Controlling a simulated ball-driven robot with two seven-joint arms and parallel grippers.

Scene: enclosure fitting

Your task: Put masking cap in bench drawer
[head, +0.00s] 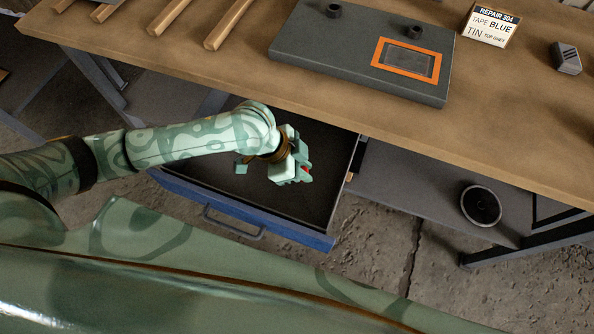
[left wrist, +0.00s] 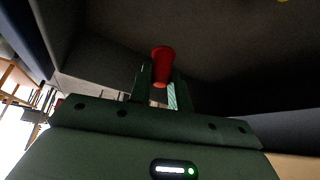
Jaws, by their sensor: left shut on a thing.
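The masking cap is a small red tapered piece; it shows in the left wrist view (left wrist: 162,62) between my fingertips, and a sliver of red (head: 305,169) shows in the head view. My left gripper (head: 300,175) is shut on it, over the open bench drawer (head: 267,231). In the left wrist view the gripper (left wrist: 160,82) points into the dark drawer interior. The drawer has a blue front with a handle and a dark, bare-looking floor. I cannot tell whether the cap touches the drawer floor. My right gripper is not in view.
The wooden bench top (head: 490,138) overhangs the drawer's back. On it are a dark enclosure panel (head: 350,62) with an orange-framed window, a repair sign (head: 490,25), a grey block (head: 566,58) and wooden bars. A round black speaker-like part (head: 481,205) lies on the lower shelf.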

